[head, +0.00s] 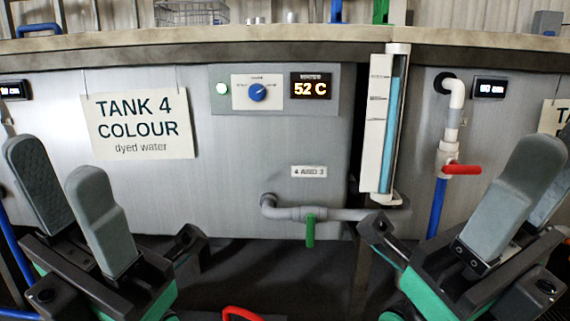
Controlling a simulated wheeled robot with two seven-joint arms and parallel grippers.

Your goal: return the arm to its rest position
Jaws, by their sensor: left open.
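My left gripper (58,168) is at the lower left, its two grey padded fingers pointing up and apart with nothing between them. My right gripper (550,155) is at the lower right, also pointing up. One of its fingers shows in full and the other is partly hidden behind it and cut by the picture edge, so its gap is unclear. Both grippers are in front of the tank wall (230,200), below the counter edge. I cannot tell whether either touches it.
A sign (140,125) reads TANK 4 COLOUR. A control panel (274,88) has a blue knob and a 52 C display. A level gauge (386,130), a pipe with a green valve handle (310,230) and a red valve handle (462,169) stand out from the wall. A wire basket (192,12) is on top.

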